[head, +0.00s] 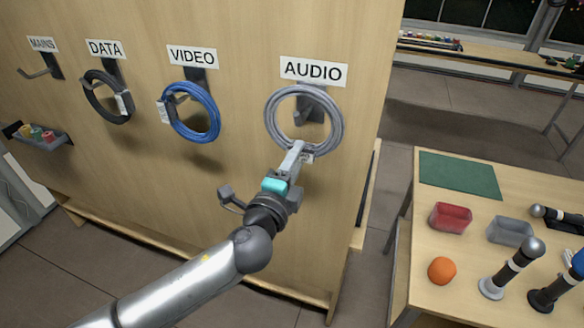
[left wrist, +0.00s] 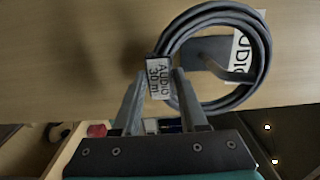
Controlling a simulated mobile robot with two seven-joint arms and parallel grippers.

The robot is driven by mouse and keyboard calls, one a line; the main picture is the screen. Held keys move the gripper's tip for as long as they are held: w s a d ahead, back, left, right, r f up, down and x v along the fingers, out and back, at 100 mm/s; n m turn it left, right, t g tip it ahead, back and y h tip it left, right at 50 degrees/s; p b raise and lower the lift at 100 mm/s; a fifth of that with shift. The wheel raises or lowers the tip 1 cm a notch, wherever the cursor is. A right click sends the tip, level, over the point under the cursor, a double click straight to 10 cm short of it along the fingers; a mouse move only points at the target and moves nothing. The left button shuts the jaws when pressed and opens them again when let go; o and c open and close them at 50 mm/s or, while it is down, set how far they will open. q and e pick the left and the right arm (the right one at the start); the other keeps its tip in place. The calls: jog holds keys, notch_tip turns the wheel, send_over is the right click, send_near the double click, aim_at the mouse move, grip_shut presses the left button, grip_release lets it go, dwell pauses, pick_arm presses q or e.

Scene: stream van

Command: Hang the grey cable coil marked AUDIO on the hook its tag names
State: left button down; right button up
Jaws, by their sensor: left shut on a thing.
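The grey cable coil (head: 273,122) is in front of the wooden panel, under the AUDIO sign (head: 313,71). The dark hook (head: 312,104) shows inside its ring; I cannot tell whether the coil's weight rests on it. My left gripper (head: 298,152) is shut on the bottom of the coil. In the left wrist view the coil (left wrist: 262,62) shows its white tag (left wrist: 158,78), reading AUDIO 30m, between the fingers (left wrist: 160,92). The hook plate (left wrist: 210,52) shows through the ring, with the sign partly hidden behind the coil. My right gripper is not in view.
To the left, a blue coil (head: 209,128) hangs under VIDEO and a black coil (head: 92,103) under DATA. The MAINS hook (head: 40,72) is empty. A table (head: 450,280) with red and grey bins, an orange ball and microphones stands at the right.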

pick_arm(q)
jog(key=shift+x, duration=0.8)
jog(key=shift+f+b, duration=1.3)
jog(key=shift+b, duration=0.05)
jog(key=shift+c, duration=1.8)
grip_release()
jog(key=shift+s, duration=0.1)
jog(key=b+v, duration=0.2)
jog(key=v, duration=2.1)
jog(key=shift+s+a, duration=0.1)
jog(key=shift+s, duration=0.05)
